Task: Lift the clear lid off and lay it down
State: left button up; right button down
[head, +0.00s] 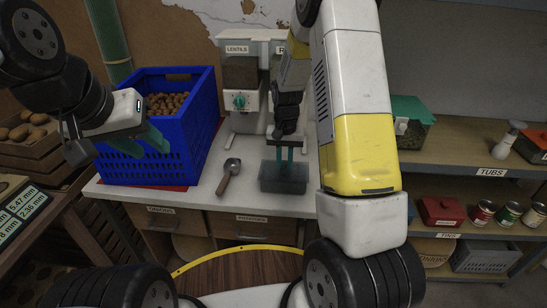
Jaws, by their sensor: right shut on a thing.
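A translucent grey-blue tub (284,185) stands on the white counter at the front centre.
The blue crate (190,146) of nuts stands left on the counter (222,197). A scoop (228,175) lies beside the tub. A lentil dispenser (240,95) stands behind. Shelves on the right hold a green-lidded tub (411,122), a red box and cans. Little counter is bare.

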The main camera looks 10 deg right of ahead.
jog(key=shift+r, duration=0.2)
jog(key=shift+r, duration=0.75)
jog(key=shift+r, duration=0.15)
jog(key=shift+r, duration=2.4)
